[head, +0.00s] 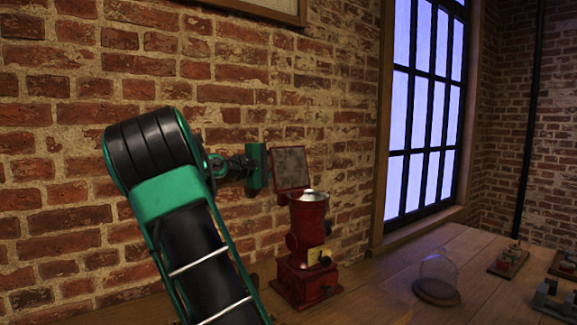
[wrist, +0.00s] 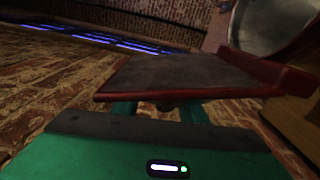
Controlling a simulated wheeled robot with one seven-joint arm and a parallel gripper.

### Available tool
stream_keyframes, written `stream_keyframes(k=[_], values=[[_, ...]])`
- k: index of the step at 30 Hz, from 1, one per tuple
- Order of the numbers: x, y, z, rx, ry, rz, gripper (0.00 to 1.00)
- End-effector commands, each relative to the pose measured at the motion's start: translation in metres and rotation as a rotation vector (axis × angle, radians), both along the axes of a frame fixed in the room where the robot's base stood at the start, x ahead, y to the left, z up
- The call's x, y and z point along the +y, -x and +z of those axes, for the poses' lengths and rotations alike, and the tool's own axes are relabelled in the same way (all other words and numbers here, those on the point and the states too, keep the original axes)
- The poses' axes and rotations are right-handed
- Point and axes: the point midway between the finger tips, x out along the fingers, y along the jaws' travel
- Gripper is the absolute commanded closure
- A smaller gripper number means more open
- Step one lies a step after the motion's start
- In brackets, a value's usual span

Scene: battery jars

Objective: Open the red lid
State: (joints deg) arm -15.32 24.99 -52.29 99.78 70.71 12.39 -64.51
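The red lid (head: 291,168) is a square panel with a red rim and a dull grey face. It stands raised, close to upright, at the back of the red machine (head: 306,240), whose round metal-lined bowl (head: 309,197) is uncovered. In the wrist view the lid (wrist: 190,75) spans the middle, with the bowl (wrist: 275,22) at upper right. My green gripper (head: 256,166) is just left of the lid, by its outer side. In the wrist view its two fingers (wrist: 158,112) are apart and pass behind the lid, which hides their tips. Contact with the lid is unclear.
The wooden table (head: 390,280) carries a glass dome (head: 438,270) on a round base to the right. Small devices (head: 508,261) stand farther right. A brick wall (head: 60,190) rises close behind the lid and my arm. The table between machine and dome is clear.

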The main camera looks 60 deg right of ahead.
Motion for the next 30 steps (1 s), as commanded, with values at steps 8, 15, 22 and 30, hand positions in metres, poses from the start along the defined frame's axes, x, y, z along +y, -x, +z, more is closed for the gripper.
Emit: stream_keyframes(k=[8, 15, 22, 30], values=[[0.048, -0.021, -0.002, 0.002, -0.002, 0.003, 0.62], [0.079, -0.034, -0.002, 0.001, -0.003, 0.001, 0.62], [0.088, -0.037, -0.002, 0.001, -0.002, -0.002, 0.62], [0.088, -0.037, -0.002, 0.002, -0.003, -0.002, 0.62]])
